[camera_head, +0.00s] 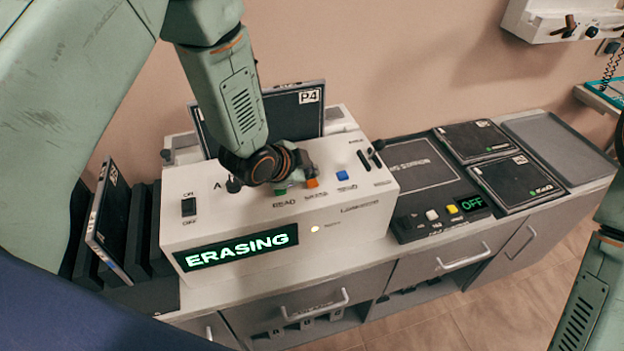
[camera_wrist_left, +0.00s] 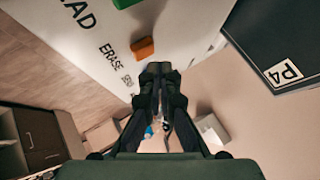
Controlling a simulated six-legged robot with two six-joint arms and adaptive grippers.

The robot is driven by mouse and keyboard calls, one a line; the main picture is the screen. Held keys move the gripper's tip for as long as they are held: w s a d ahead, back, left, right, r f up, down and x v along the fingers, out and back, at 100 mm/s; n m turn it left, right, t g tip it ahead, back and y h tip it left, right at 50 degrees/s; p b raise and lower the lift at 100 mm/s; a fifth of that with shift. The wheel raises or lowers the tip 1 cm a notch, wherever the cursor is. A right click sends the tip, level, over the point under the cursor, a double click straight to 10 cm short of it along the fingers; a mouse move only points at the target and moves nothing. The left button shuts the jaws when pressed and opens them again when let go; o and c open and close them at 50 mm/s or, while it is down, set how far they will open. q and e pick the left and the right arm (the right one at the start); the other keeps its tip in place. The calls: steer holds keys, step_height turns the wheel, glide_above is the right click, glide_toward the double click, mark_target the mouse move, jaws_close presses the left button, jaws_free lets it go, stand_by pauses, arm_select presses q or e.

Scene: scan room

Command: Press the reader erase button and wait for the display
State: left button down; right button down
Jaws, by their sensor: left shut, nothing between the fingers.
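The reader is a white box (camera_head: 345,221) on the counter. Its display (camera_head: 236,246) reads ERASING in glowing green letters. An orange button (camera_head: 312,183) stands on its top beside a green one (camera_head: 281,190). The orange button also shows in the left wrist view (camera_wrist_left: 142,47), with ERASE printed near it. My left gripper (camera_head: 307,168) is shut and empty, just above the orange button; its closed fingertips (camera_wrist_left: 155,68) appear close beside the button in the wrist view. I cannot tell whether they touch. My right gripper is out of view.
A P4 plate (camera_head: 293,115) stands in the reader's back. A blue button (camera_head: 342,175) is to the right. A dark unit (camera_head: 440,222) showing OFF sits right of the reader, with dark plates (camera_head: 517,182) beyond. A rack with another plate (camera_head: 109,222) is at left.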

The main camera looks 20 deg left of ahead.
mark_target(310, 184)
arm_select(q)
steer(key=shift+r+p, duration=1.9)
steer(key=shift+r, duration=0.65)
steer(key=shift+f, duration=0.1)
